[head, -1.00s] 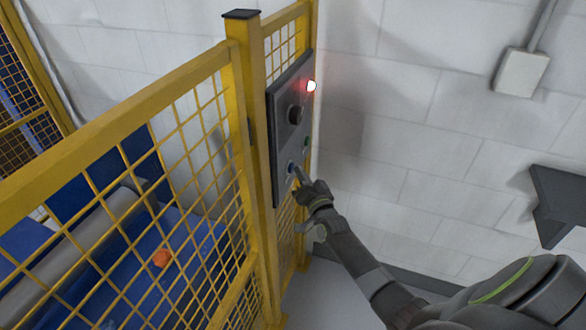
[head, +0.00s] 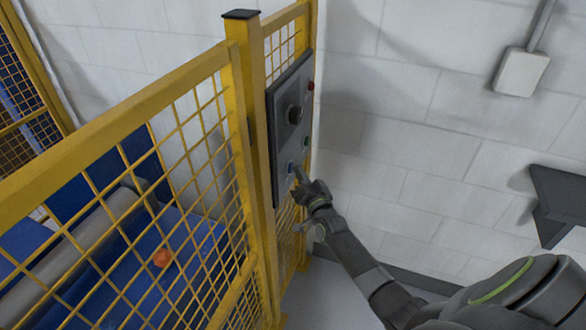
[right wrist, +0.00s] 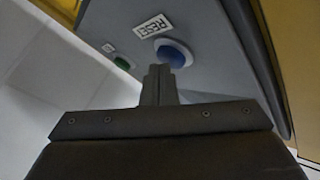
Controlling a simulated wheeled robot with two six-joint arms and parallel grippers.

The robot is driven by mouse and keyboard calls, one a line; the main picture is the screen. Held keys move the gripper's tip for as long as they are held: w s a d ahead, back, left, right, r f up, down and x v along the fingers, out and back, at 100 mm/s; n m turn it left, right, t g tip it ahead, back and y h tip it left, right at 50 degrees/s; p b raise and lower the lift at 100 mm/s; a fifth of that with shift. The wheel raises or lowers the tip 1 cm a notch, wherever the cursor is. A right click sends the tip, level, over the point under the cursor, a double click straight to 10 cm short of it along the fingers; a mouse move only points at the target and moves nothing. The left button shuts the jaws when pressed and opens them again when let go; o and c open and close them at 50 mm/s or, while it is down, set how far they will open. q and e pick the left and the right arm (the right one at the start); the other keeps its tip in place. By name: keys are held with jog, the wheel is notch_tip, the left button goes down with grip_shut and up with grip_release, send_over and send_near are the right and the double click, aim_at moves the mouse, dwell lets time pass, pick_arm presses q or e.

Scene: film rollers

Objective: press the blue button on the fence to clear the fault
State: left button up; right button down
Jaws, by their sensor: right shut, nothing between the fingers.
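The blue button (head: 290,168) is low on a grey control panel (head: 291,135) fixed to the yellow fence (head: 238,130). In the right wrist view the blue button (right wrist: 174,54) sits beside a label reading RESET. My right gripper (head: 297,172) is shut and empty, its tips pointing at the panel just by the blue button. In the right wrist view the closed fingers (right wrist: 159,72) reach up to the button's lower edge; I cannot tell whether they touch it. The lamp (head: 311,86) at the panel's upper right is dark red and unlit. My left gripper is not in view.
A green button (head: 305,142) is on the panel near the blue one, and a black knob (head: 295,114) is above. Behind the fence mesh are a blue surface with an orange piece (head: 163,258) and a grey roller (head: 85,240). A white wall stands to the right.

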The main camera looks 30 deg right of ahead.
jog(key=shift+s+d, duration=0.4)
jog(key=shift+s, duration=0.15)
jog(key=s+d, duration=0.3)
jog(key=shift+s+d, duration=0.15)
jog(key=shift+s, duration=0.25)
jog(key=shift+f, duration=0.1)
dwell(0.6)
jog(key=s+f+n+g, duration=0.1)
jog(key=s+f+g, duration=0.2)
jog(key=s+f, duration=0.5)
jog(key=s+f+n+g, duration=0.1)
jog(key=s+f+g, duration=0.2)
jog(key=f, duration=0.9)
jog(key=s+f+n+g, duration=0.25)
jog(key=s+f, duration=0.35)
jog(key=f, duration=0.4)
jog(key=s+a+f+n+g, duration=0.1)
jog(key=s+f, duration=0.4)
jog(key=s, duration=0.6)
jog(key=s+a+f+n+g, duration=0.1)
jog(key=s+a+f+g, duration=0.3)
jog(key=s, duration=0.8)
jog(key=s+a+f+n+g, duration=0.1)
jog(key=s+a+f+g, duration=0.2)
jog(key=s, duration=0.8)
notch_tip(320, 180, down, 5)
jog(key=shift+s+r+g+y+b, duration=0.15)
jog(key=shift+s+g+y+b, duration=0.2)
jog(key=shift+g, duration=0.6)
